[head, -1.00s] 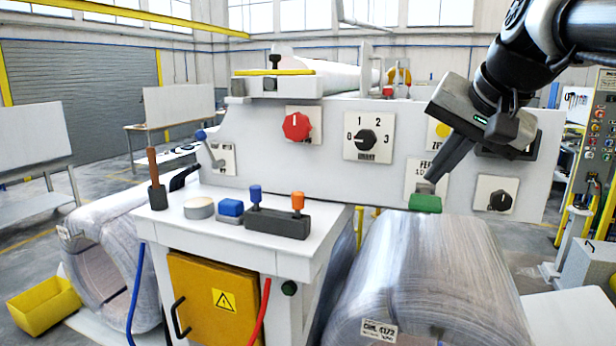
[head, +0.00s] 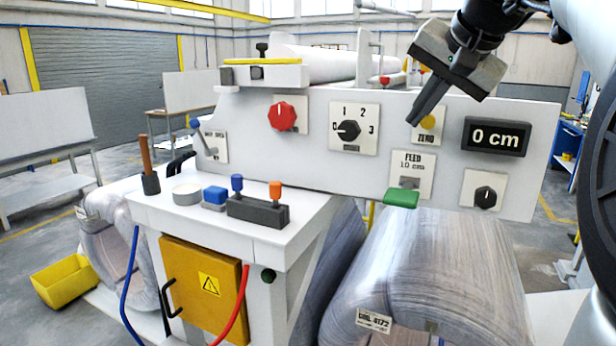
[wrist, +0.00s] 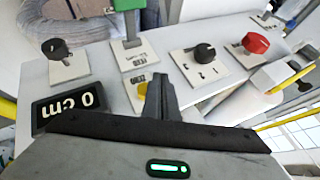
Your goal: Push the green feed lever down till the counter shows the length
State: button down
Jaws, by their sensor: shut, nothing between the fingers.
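The green feed lever (head: 402,198) sticks out below its plate, marked FEED 10 cm, on the white machine panel. It also shows at the top edge of the wrist view (wrist: 130,5). The counter (head: 496,136) reads 0 cm; it appears upside down in the wrist view (wrist: 70,105). My gripper (head: 412,122) is shut and empty, its fingers pointing down and left. It is above the lever and apart from it, in front of the panel near the yellow ZERO button (head: 428,121). In the wrist view the closed fingers (wrist: 160,85) partly cover that button.
A black knob (head: 485,196) sits right of the lever, and a selector (head: 348,130) and red knob (head: 283,116) sit left. A large wrapped coil (head: 420,260) lies below the lever. A bench (head: 150,205) with small joysticks stands at left.

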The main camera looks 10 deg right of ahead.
aim_at(405, 192)
jog(key=shift+s+a+f+b, duration=0.15)
jog(key=shift+f+b, duration=1.1)
jog(key=shift+f, duration=1)
jog(key=shift+s+f+b, duration=0.15)
jog(key=shift+f+b, duration=1.1)
jog(key=shift+f, duration=0.95)
jog(key=shift+f+b, duration=0.35)
jog(key=shift+f, duration=0.05)
jog(key=shift+f+b, duration=0.45)
jog(key=shift+f, duration=0.15)
jog(key=shift+r, duration=0.1)
jog(key=shift+r+p, duration=0.95)
